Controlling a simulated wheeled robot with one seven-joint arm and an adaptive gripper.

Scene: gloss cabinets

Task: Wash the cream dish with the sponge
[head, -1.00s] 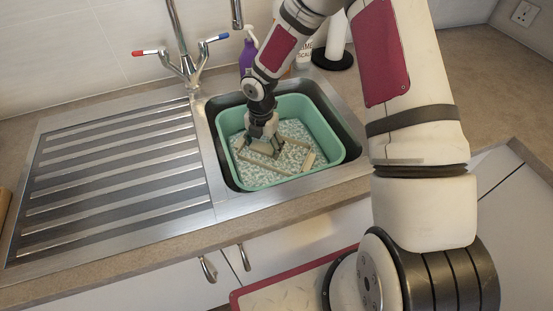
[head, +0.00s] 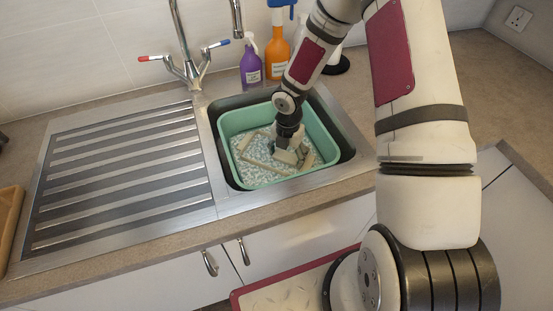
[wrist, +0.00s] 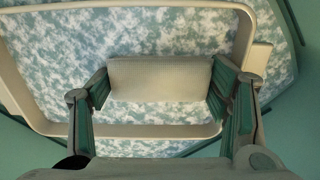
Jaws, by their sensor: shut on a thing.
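The cream dish (head: 264,166) lies in the foamy water of the green washing-up bowl (head: 326,133); only parts of its rim show in the head view. In the wrist view its pale rectangular rim (wrist: 120,130) runs around white-and-green suds. My gripper (head: 291,146) is down inside the bowl, at the right part of the dish. In the wrist view my gripper (wrist: 162,85) is shut on the sponge, a pale cream block (wrist: 160,78) held across between the two fingers, over the dish. I cannot tell whether the sponge touches the dish.
The bowl sits in the steel sink, with the ribbed drainer (head: 120,175) to its left. The tap (head: 188,70) stands behind. A purple spray bottle (head: 250,65) and an orange one (head: 277,55) stand behind the bowl. The drainer is clear.

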